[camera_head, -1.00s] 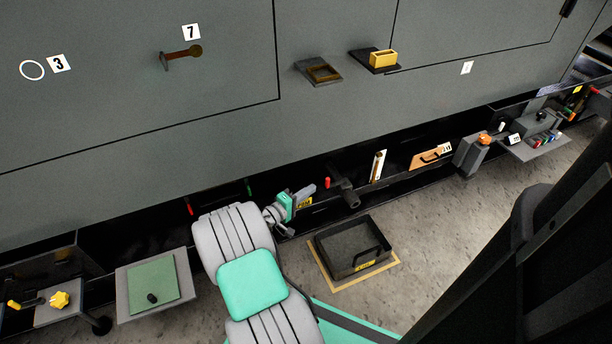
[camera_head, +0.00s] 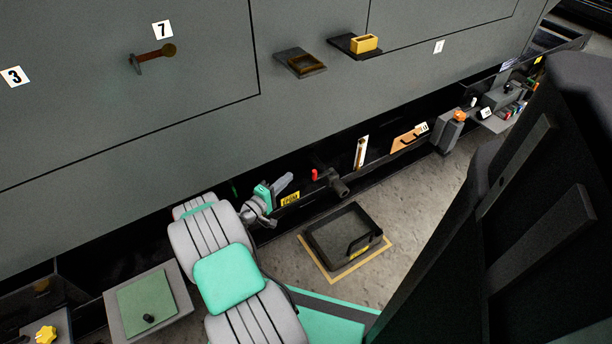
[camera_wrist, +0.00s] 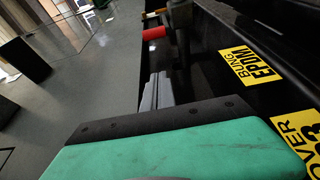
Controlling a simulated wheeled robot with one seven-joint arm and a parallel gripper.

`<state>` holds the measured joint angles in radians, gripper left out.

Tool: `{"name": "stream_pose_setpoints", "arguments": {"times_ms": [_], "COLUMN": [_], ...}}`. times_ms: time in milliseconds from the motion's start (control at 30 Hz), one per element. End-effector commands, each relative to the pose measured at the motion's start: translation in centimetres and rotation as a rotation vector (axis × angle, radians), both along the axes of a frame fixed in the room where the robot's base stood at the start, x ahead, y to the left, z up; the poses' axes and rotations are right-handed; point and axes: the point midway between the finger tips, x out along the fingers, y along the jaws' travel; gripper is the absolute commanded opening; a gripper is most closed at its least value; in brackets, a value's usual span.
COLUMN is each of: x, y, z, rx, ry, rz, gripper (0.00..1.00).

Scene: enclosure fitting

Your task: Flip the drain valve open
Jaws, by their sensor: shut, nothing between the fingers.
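The drain valve (camera_head: 338,185) is a dark pipe fitting low under the grey enclosure, above the black tray. Its red handle (camera_head: 314,174) sticks out at its left side. In the wrist view the red handle (camera_wrist: 154,34) shows near the top, past the fingers. My gripper (camera_head: 288,181) is shut and empty, to the left of the red handle and apart from it. In the wrist view my gripper (camera_wrist: 150,92) shows as narrow grey fingers beyond the dark plate and green housing. Whether the valve is open cannot be told.
A black drip tray (camera_head: 325,247) with an upright handle stands on the floor inside a yellow outline. A yellow label (camera_head: 290,198) sits just below my gripper; it reads BUNG EPDM in the wrist view (camera_wrist: 250,62). An orange panel (camera_head: 405,142) is farther right. Floor right of the tray is clear.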

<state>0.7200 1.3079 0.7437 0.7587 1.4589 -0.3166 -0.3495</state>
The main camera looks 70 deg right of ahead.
Motion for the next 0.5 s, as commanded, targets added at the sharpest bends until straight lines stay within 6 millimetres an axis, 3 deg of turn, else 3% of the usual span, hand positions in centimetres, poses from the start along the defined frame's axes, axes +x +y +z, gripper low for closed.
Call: {"name": "stream_pose_setpoints", "arguments": {"times_ms": [300, 500], "x": [-1.4, -3.1], "y": [-2.8, -7.1], "z": [-0.4, -0.4], "rx": [0.002, -0.001], "ry": [-0.001, -0.004], "rz": [-0.002, -0.005], "gripper": [0.0, 0.0]}}
